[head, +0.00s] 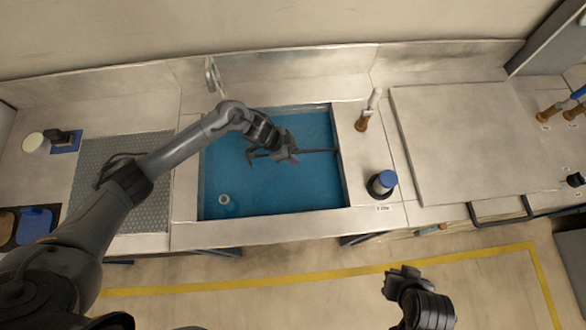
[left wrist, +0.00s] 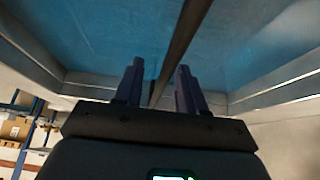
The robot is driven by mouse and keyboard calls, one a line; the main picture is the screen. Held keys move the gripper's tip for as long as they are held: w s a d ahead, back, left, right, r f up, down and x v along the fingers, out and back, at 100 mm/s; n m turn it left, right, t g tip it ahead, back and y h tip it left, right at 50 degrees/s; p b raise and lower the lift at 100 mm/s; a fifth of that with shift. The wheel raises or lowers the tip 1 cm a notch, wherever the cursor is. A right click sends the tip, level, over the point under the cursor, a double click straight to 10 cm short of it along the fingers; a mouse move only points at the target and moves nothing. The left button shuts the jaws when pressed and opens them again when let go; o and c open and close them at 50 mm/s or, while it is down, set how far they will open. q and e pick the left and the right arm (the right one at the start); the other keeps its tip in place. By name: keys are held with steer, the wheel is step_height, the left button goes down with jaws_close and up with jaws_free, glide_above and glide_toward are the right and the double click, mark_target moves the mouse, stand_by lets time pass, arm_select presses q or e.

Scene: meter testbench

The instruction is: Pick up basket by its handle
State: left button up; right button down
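No basket body can be clearly made out. A thin dark bar (head: 318,151), possibly its handle, runs across the blue sink basin (head: 240,193) to the basin's right edge in the head view. In the left wrist view the bar (left wrist: 184,35) passes between the two fingers of my left gripper (left wrist: 158,72), with gaps on both sides. My left gripper (head: 273,155) is open over the basin in the head view. My right gripper (head: 402,274) is in front of the counter, above the floor, away from the bar; its finger gap is unclear.
A grey perforated mat (head: 150,205) lies left of the basin. A blue-capped dark bottle (head: 382,183) and a brown-based tap (head: 362,123) stand to its right. A large flat plate (head: 470,140) lies farther right. The counter's front edge lies between the basin and the floor.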

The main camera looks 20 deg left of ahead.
arm_select(q)
steer(key=shift+x, duration=0.9)
jaws_close()
steer(key=shift+r, duration=0.1)
stand_by(0.7)
